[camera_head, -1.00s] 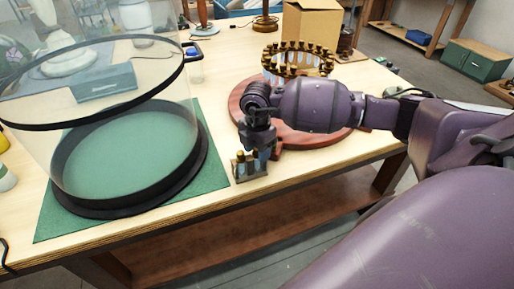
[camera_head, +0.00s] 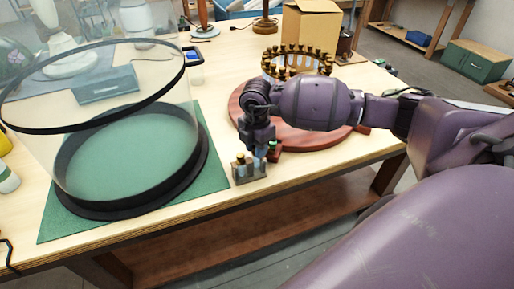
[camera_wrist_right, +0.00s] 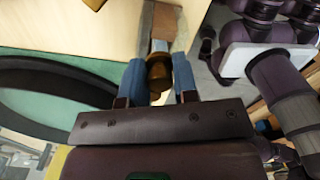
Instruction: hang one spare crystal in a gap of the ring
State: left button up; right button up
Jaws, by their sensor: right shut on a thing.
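The ring (camera_head: 297,62), set with brass-capped holders, stands on a round red-brown wooden base (camera_head: 310,132) at the back of the table. A small rack (camera_head: 249,174) with spare crystals stands near the table's front edge; a brass cap shows at its left. My right gripper (camera_head: 262,150) points down over the rack's right side. In the right wrist view its blue fingers are shut on a brass-capped crystal (camera_wrist_right: 158,75), with the rack (camera_wrist_right: 164,22) just beyond. I cannot tell whether this crystal's lower end is still in the rack. My left gripper is not in view.
A large clear cylinder with black rims (camera_head: 70,205) stands on a green mat (camera_head: 215,196) to the left. A cardboard box (camera_head: 310,22) stands behind the ring. Bare tabletop lies between mat and base.

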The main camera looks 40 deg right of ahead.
jog(key=shift+r+p, duration=1.85)
jog(key=shift+r, duration=0.85)
jog(key=shift+r+p, duration=0.95)
jog(key=shift+r, duration=0.5)
